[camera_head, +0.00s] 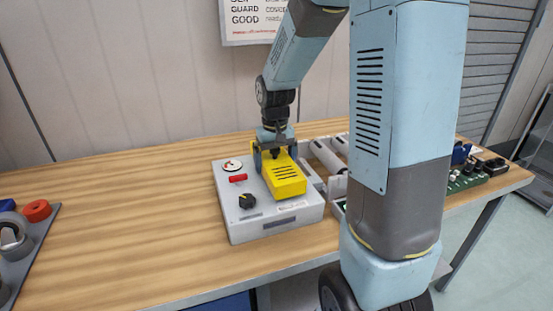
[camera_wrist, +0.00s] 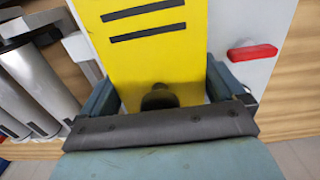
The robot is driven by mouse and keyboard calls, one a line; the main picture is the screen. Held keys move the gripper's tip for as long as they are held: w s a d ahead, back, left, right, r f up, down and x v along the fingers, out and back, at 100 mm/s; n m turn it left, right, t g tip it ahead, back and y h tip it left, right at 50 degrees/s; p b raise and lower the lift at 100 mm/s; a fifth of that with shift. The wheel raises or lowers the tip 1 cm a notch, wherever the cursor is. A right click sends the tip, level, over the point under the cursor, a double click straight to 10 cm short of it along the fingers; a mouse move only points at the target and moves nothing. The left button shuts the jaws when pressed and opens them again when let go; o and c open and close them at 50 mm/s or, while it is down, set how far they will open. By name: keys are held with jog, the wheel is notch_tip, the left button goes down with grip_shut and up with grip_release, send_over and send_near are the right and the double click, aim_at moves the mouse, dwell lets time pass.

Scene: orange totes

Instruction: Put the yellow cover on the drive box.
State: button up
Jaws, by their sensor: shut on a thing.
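The yellow cover (camera_head: 285,180) with dark slots is at the right part of the drive box's top in the head view. It also fills the upper middle of the wrist view (camera_wrist: 155,55). The drive box (camera_head: 278,223) is a light grey box on the table, with a dial, a red bar and a black knob on its top. My gripper (camera_head: 275,155) is above the far end of the cover, its two fingers shut on the cover's sides. Whether the cover is fully seated on the box or slightly above it, I cannot tell.
A green circuit board (camera_head: 467,178) lies at the table's right end. A grey tray with a red ring (camera_head: 37,210) is at the left. The wooden table (camera_head: 130,220) between is clear.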

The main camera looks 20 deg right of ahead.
jog(key=shift+f, duration=1)
dwell(0.6)
jog(key=o, duration=0.9)
jog(key=shift+c, duration=0.2)
notch_tip(320, 180, up, 14)
jog(key=shift+f, duration=0.15)
jog(key=s+r+t, duration=0.2)
jog(key=s+r, duration=0.1)
jog(key=s, duration=0.7)
jog(key=s+r+t, duration=0.3)
jog(key=s, duration=0.7)
jog(key=shift+s+d+r+t, duration=0.15)
jog(key=shift+s+d+t, duration=0.15)
jog(key=shift+s, duration=0.1)
